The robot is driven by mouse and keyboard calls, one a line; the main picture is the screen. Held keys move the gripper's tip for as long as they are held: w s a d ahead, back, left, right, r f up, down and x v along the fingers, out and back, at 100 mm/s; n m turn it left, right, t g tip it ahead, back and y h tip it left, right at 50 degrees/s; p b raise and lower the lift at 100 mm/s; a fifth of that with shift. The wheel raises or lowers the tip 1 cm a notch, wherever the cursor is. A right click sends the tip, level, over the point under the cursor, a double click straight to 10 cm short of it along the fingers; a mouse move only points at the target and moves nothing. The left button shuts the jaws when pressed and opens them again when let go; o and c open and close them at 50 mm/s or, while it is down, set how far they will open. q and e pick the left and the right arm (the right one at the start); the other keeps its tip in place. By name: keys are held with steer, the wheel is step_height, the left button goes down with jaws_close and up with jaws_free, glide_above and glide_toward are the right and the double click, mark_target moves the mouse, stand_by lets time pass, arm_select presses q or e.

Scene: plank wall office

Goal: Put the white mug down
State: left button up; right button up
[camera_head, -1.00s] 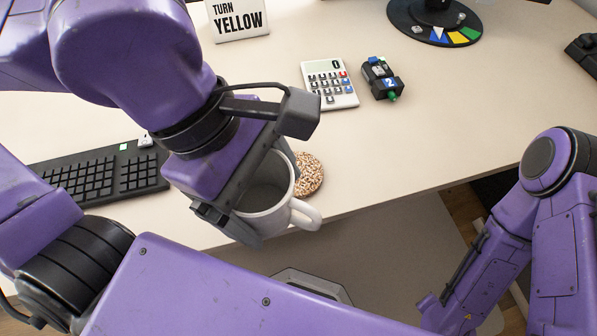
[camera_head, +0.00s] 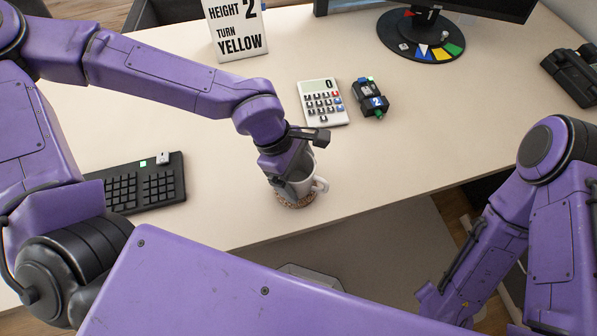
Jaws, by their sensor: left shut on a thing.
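The white mug (camera_head: 306,187) is upright near the table's front edge, with its handle to the right. It appears to be on or just above the round speckled coaster (camera_head: 296,202), which shows below it; I cannot tell whether they touch. My left gripper (camera_head: 292,180) comes from above and is shut on the mug, covering its left and back parts. My right arm is at the right of the view, but its gripper is not seen.
The calculator (camera_head: 323,102) and a small black device (camera_head: 371,98) lie behind the mug. A black keyboard (camera_head: 145,184) is to the left. A sign (camera_head: 238,28) and a monitor base (camera_head: 421,36) stand at the back. The table right of the mug is clear.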

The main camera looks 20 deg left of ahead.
arm_select(q)
steer(key=shift+f, duration=0.15)
steer(key=o, duration=1)
steer(key=shift+o, duration=0.2)
steer(key=p+v, duration=0.2)
steer(key=v, duration=1)
